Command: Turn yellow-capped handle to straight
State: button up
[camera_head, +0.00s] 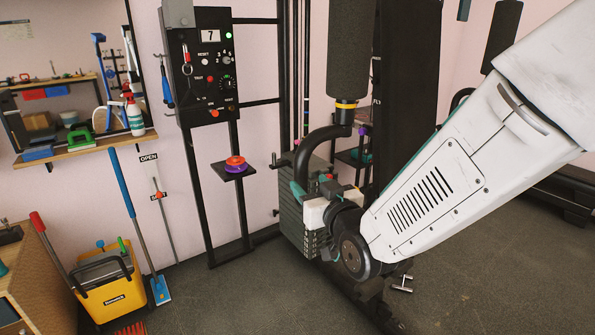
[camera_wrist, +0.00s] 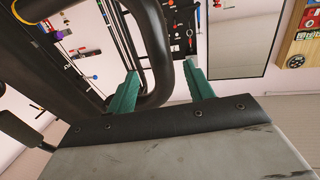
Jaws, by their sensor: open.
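A yellow band (camera_head: 346,104) sits at the lower end of a thick dark padded roller (camera_head: 350,45) in the head view. A bent black tube (camera_head: 310,143) runs from below this band to the left and down; I take this as the yellow-capped handle. My gripper (camera_head: 325,188) is at the lower part of the tube, partly hidden by my own arm. In the wrist view my gripper (camera_wrist: 161,70) has its two teal fingers apart. The curved black tube (camera_wrist: 163,85) passes between or just beyond them; contact cannot be told.
A black control panel (camera_head: 208,65) and a small shelf with a red-purple knob (camera_head: 236,164) stand to the left. A weight stack (camera_head: 292,215) is close beside my gripper. A yellow bucket (camera_head: 105,285) is at lower left. Floor (camera_head: 220,300) in front is clear.

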aim_at(297, 170)
jog(key=x, duration=0.7)
jog(key=shift+w+a+r, duration=0.1)
jog(key=shift+w+a, duration=0.15)
jog(key=shift+w, duration=0.1)
grip_shut()
jog(key=shift+w, duration=0.1)
